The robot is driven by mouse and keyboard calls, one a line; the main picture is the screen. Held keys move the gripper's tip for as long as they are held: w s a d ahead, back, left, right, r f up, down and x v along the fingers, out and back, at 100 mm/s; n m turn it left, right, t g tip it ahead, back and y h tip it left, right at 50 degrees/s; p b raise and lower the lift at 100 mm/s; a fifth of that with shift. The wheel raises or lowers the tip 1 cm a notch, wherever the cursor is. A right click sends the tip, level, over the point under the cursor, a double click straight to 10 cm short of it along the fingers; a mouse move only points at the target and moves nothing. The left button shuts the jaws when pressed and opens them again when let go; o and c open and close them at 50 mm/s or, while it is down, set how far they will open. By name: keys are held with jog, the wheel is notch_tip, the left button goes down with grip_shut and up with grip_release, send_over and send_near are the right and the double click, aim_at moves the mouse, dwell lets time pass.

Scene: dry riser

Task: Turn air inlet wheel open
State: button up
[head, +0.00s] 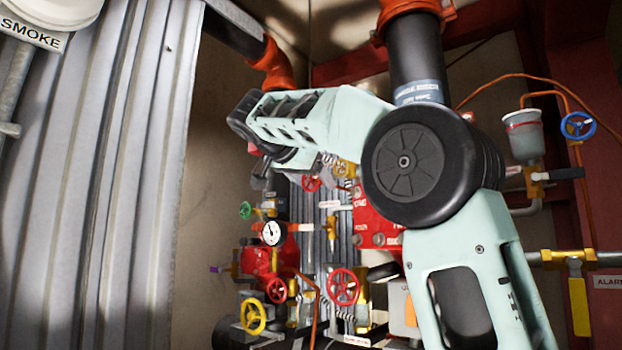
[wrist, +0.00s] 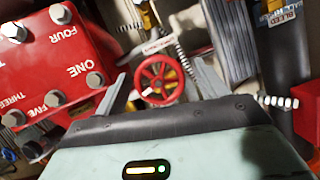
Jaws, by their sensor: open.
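A red spoked handwheel (wrist: 159,80) shows in the wrist view, between the two fingers of my gripper (wrist: 160,70). The gripper is open, with one finger on each side of the wheel. I cannot tell how deep the wheel sits between the fingers or whether they touch it. A small tag (wrist: 157,46) above the wheel is too small to read, so I cannot confirm it is the air inlet wheel. In the head view a small red wheel (head: 311,183) shows below my arm; my arm partly hides the gripper there.
In the head view are a larger red wheel (head: 342,287), a yellow wheel (head: 253,316), a gauge (head: 272,233) and a blue wheel (head: 578,125). A red bolted block (wrist: 60,55) stands left of the fingers in the wrist view. Corrugated metal (head: 90,170) is at left.

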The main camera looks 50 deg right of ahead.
jog(key=c, duration=1)
